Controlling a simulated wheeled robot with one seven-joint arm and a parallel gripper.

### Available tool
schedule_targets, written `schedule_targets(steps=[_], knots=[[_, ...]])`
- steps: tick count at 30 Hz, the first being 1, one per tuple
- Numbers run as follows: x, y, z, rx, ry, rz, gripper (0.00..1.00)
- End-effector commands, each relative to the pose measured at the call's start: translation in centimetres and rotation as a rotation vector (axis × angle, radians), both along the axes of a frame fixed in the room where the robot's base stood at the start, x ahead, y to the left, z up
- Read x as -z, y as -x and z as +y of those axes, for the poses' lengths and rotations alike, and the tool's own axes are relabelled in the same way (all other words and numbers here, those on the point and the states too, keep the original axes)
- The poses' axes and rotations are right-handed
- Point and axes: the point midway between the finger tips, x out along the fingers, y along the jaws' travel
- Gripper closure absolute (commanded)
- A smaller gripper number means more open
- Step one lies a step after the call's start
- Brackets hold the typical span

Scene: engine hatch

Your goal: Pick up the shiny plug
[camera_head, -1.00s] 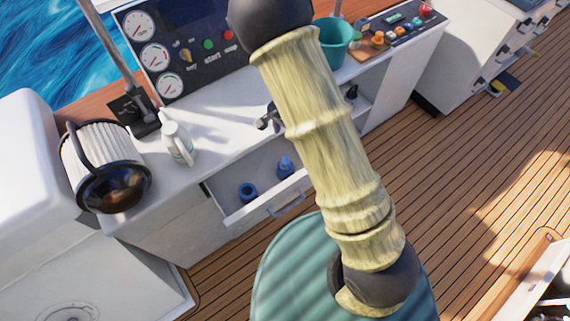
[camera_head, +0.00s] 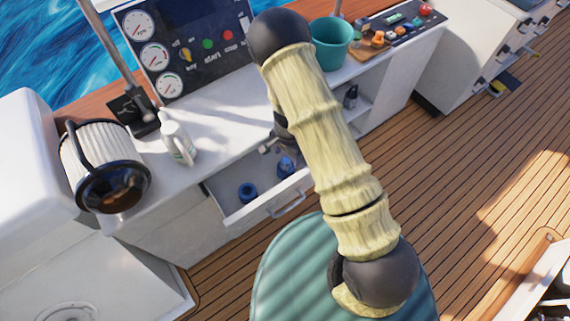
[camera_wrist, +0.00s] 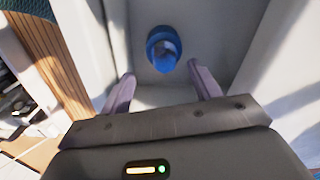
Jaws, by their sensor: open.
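A shiny blue plug (camera_head: 286,165) stands in the open white drawer (camera_head: 233,217), at the drawer's right part in the head view. In the wrist view the blue plug (camera_wrist: 163,52) lies ahead of and between the two fingers, apart from both. In the head view my gripper (camera_head: 272,146) is close above the plug, partly hidden by my arm.
The drawer's front wall and handle (camera_head: 288,203) stand on the near side. On the counter are a white bottle (camera_head: 178,143), a black-and-white filter-like canister (camera_head: 105,165) and a teal bucket (camera_head: 331,43). A dark bottle (camera_head: 350,97) stands on a shelf.

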Motion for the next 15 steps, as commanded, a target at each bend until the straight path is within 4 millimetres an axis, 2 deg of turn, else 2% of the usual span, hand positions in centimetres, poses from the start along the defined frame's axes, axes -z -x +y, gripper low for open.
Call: schedule_targets(steps=[10, 15], knots=[[0.2, 0.0, 0.0, 0.000, 0.000, 0.000, 0.38], [1.5, -0.1, 0.2, 0.002, 0.002, 0.001, 0.38]])
